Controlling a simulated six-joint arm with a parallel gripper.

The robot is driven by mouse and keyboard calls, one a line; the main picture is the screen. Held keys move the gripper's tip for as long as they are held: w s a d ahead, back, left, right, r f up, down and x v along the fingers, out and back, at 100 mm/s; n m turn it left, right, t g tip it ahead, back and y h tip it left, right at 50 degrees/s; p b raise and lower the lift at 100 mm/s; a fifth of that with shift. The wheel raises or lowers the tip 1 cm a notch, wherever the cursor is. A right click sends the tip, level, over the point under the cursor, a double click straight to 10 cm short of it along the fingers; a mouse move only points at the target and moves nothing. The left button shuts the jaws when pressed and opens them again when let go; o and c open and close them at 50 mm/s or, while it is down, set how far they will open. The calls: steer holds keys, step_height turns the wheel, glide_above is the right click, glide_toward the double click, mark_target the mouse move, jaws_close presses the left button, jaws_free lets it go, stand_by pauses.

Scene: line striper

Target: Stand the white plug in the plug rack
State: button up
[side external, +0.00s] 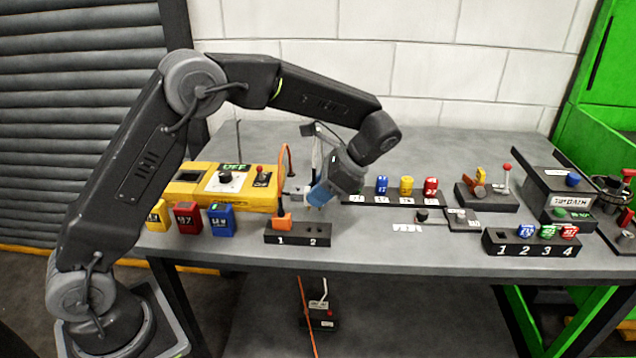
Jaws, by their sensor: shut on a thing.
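The plug rack (297,241) is a low black block at the front of the table, marked 1 and 2. An orange plug (281,222) stands over its position 1, with an orange cable rising from it. Position 2 looks empty. My gripper (309,195) is shut on the white plug (295,193), a small pale piece at the right end of the yellow box (225,191). The plug looks roughly sideways. I cannot tell whether it still touches the box. The fingers hide part of it.
Yellow, red and blue blocks (188,216) stand left of the rack. Several coloured pieces sit on a black strip (395,199) to the right. A numbered black rack (529,243) stands front right.

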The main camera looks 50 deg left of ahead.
steer(key=shift+f, duration=2.1)
steer(key=shift+f, duration=1.45)
stand_by(0.5)
steer(key=o, duration=1.3)
steer(key=v, duration=0.7)
stand_by(0.7)
